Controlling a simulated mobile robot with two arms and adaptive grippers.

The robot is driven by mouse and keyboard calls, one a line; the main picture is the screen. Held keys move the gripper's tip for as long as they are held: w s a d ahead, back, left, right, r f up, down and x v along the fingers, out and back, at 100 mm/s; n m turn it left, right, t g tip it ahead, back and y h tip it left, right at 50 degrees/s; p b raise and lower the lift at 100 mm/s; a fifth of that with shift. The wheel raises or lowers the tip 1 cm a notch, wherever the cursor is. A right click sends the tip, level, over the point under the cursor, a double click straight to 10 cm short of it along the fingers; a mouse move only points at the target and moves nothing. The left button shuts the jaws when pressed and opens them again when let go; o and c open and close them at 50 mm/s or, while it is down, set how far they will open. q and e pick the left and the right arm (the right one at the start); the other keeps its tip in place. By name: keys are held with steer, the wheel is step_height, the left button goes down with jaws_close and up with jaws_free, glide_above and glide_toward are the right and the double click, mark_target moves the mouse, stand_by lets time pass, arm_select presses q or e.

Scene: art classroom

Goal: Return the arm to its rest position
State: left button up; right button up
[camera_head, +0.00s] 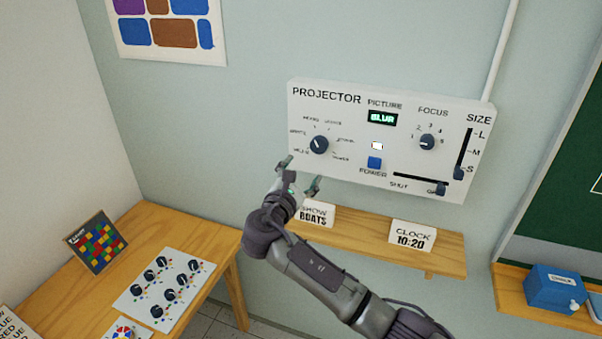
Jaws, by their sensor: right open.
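My right arm comes in from the bottom right. Its gripper (299,176) is open and empty, just below the lower left part of the white projector panel (330,97). I cannot tell whether a fingertip touches the panel. The panel carries a left dial (319,145), a focus dial (427,142), a blue power button (374,163), a shut slider (441,188) and a size slider (459,172). The size slider stands near S, and the small picture display (382,119) reads "BLUR". My left gripper is not in view.
A wooden shelf (360,240) below the panel holds a "SHOW BOATS" card (315,214) and a "CLOCK 10:20" card (411,235); my arm passes in front of it. A wooden table (195,226) stands at left. A blue box (553,290) sits on a ledge at right.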

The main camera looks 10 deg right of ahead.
steer(key=s+d+f+m+g+y+b, duration=0.1)
steer(key=s+f+g+y+b, duration=0.15)
steer(key=f, duration=1.15)
steer(key=s+d+f+m+g+y+b, duration=0.15)
steer(key=s+f, duration=0.25)
steer(key=f, duration=1)
steer(key=s+d+f+m+g+y+b, duration=0.1)
steer(key=s+f+m+g+y+b, duration=0.15)
steer(key=f, duration=1.25)
steer(key=s+d+f+m+g+y+b, duration=0.1)
steer(key=s+f+m+g+y+b, duration=0.2)
steer(key=s+f, duration=1.5)
steer(key=s+d+f+m+g+b, duration=0.1)
steer(key=s+f+m, duration=0.3)
steer(key=s, duration=0.7)
steer(key=s+d+f+m+g+b, duration=0.1)
steer(key=s+f+m, duration=0.3)
steer(key=s+f, duration=0.4)
steer(key=s+d+f+m+g+b, duration=0.1)
steer(key=s+f+m, duration=0.3)
steer(key=s, duration=1)
step_height(320, 180, down, 3)
steer(key=shift+s+d+m+g+b, duration=0.15)
steer(key=shift+s+m+g+b, duration=0.2)
steer(key=shift+g+b, duration=0.5)
